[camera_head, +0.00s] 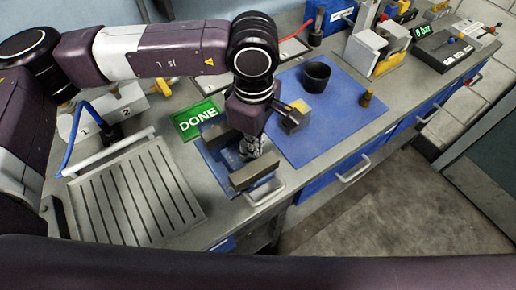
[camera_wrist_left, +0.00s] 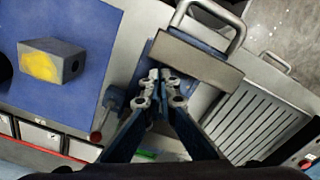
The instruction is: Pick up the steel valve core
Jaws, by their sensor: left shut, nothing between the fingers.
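My left gripper (camera_head: 250,150) points down over a small vise with grey jaws (camera_head: 254,172) and a blue base. It also shows in the left wrist view (camera_wrist_left: 160,80), with its fingers together and nothing clear between them, close beside a grey vise jaw (camera_wrist_left: 197,62). I cannot make out the steel valve core for sure; the fingers hide part of the space between the jaws. A grey block with a yellow face (camera_head: 295,118) sits on the blue mat (camera_head: 330,130); it also shows in the left wrist view (camera_wrist_left: 50,62). My right gripper is not in view.
A black cup (camera_head: 316,76) and a small brass-coloured piece (camera_head: 366,98) stand on the mat. A green DONE sign (camera_head: 196,120) lies behind the vise. A slotted grey tray (camera_head: 135,200) is at left. Blue drawers with handles (camera_head: 353,168) line the bench front.

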